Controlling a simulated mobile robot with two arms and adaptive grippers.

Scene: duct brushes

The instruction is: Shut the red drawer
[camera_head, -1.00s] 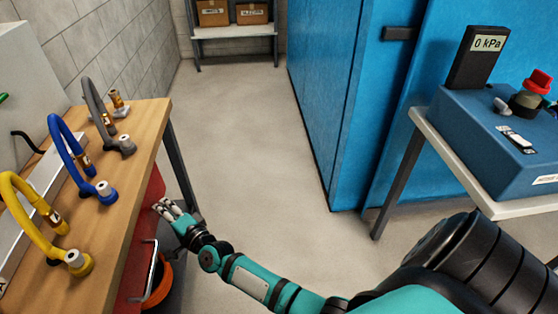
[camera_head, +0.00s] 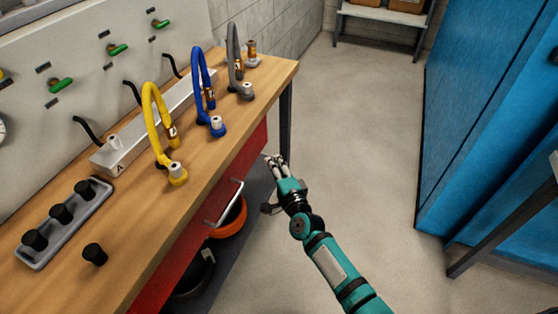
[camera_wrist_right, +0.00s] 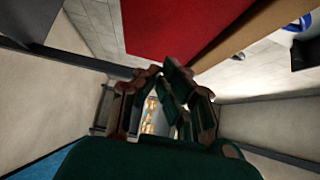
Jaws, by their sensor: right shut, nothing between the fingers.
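The red drawer (camera_head: 196,232) is under the front edge of the wooden workbench, with a pale bar handle (camera_head: 225,204) on its face. How far it stands out from the bench is hard to tell from above. My right gripper (camera_head: 277,160) is shut and empty, beside the far end of the red front. Any contact with it cannot be made out. In the right wrist view, the gripper's fingers (camera_wrist_right: 165,75) are close together and a red panel (camera_wrist_right: 175,28) lies beyond them. My left gripper is not in view.
The workbench (camera_head: 140,240) carries yellow, blue and grey hoses and a tray (camera_head: 65,235) of black knobs. An orange bucket (camera_head: 230,218) is on the floor below the drawer. A blue cabinet (camera_head: 480,130) stands right, with clear floor between.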

